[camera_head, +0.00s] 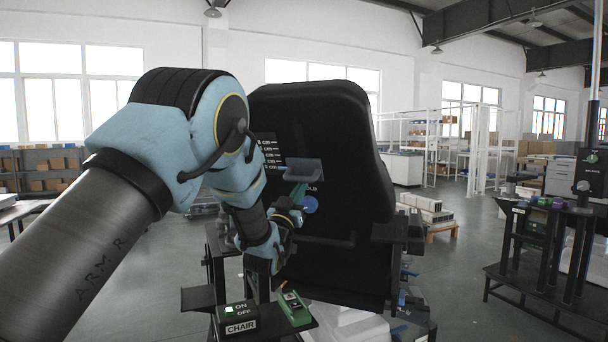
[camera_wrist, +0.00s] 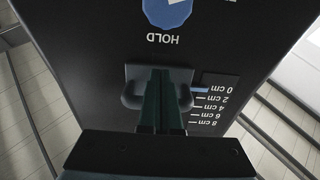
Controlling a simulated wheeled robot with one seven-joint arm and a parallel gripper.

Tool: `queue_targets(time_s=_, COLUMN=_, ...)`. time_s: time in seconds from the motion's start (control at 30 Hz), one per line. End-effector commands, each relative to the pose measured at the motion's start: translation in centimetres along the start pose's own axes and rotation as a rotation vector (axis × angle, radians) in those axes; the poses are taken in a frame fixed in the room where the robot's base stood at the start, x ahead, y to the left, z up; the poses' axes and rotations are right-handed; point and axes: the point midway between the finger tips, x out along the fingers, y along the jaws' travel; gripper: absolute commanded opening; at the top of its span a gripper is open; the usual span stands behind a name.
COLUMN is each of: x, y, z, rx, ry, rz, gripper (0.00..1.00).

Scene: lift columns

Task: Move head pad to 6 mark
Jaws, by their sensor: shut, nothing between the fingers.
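The head pad (camera_head: 304,168) is a small grey block on the front of the tall black chair back (camera_head: 345,150). In the wrist view the dark pad (camera_wrist: 131,92) shows behind and on both sides of my fingers. A blue pointer (camera_wrist: 200,89) at its side lies by the 0 cm mark of the printed scale (camera_wrist: 210,106), which runs to 8 cm; this view is upside down. My gripper (camera_wrist: 160,72) is shut and empty, its dark green fingers in front of the pad; I cannot tell if they touch it. In the head view my gripper (camera_head: 299,190) is just below the pad.
A blue HOLD knob (camera_head: 310,205) sits on the chair back below the pad. A black equipment stand (camera_head: 545,245) is at right.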

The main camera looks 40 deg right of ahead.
Motion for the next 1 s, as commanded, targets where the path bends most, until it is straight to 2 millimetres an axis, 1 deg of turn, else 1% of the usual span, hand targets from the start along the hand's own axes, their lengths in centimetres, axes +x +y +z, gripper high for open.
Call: queue_targets(time_s=1.0, x=0.0, y=0.0, z=-1.4, rx=0.0, ry=0.0, rz=0.0, gripper=0.0)
